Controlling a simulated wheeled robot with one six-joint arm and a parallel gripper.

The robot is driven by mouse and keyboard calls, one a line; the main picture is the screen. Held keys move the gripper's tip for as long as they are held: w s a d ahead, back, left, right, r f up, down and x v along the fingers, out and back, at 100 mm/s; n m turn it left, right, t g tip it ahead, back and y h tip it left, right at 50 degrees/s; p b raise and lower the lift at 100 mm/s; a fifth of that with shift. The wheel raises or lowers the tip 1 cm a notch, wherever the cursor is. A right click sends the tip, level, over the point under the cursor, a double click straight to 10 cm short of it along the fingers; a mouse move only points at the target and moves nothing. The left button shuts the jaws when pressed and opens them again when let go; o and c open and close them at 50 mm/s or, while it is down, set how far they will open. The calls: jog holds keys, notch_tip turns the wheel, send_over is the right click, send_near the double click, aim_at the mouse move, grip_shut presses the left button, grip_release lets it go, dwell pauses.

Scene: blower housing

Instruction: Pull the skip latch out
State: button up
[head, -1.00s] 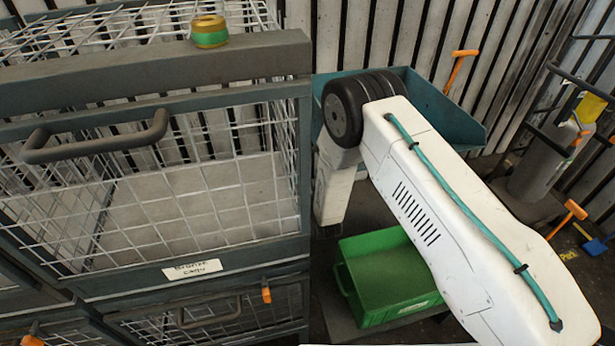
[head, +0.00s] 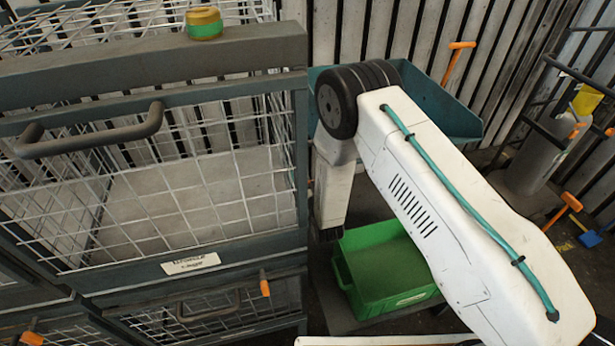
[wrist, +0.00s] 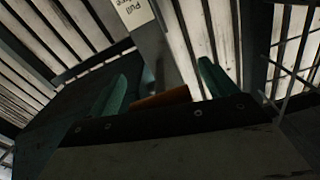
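In the wrist view, my gripper (wrist: 162,70) has its two teal fingers spread apart. An orange piece (wrist: 162,99), perhaps the latch handle, shows low between them, close to the gripper's dark front edge. I cannot tell whether a finger touches it. A grey upright post (wrist: 155,45) with a white label (wrist: 133,11) reading "Pull" and more cut-off text stands just beyond. In the head view, a blue-teal skip (head: 445,108) is partly behind my white arm. My gripper is not clearly seen there, and no latch can be made out on the skip.
A grey mesh cage (head: 150,260) with a bar handle (head: 95,135) fills the left, with a tape roll (head: 204,23) on top. A green bin (head: 385,265) sits beneath my arm. Orange-handled tools (head: 457,58) and a grey cylinder (head: 528,160) stand at right.

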jog(key=v, duration=0.7)
jog(key=shift+s, duration=0.4)
jog(key=shift+d, duration=0.15)
